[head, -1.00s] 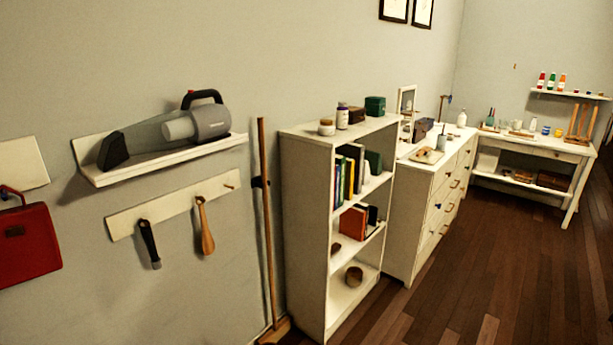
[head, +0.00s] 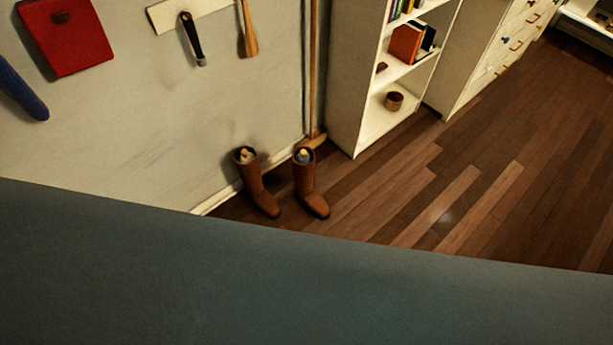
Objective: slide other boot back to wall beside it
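Two brown boots stand upright on the wood floor near the wall in the head view. The left boot (head: 258,185) is close to the wall's baseboard. The right boot (head: 307,186) stands beside it with a gap between them, toes pointing away from the wall. Something pale shows inside the top of the left boot, and something pale and blue inside the right one. I cannot tell whether either boot touches the wall (head: 200,130). Neither of my grippers is in view.
A broom (head: 312,90) leans on the wall behind the right boot, its head on the floor. A white bookshelf (head: 345,85) stands to the right. A large blue-green surface (head: 250,290) fills the foreground. The floor (head: 440,200) right of the boots is clear.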

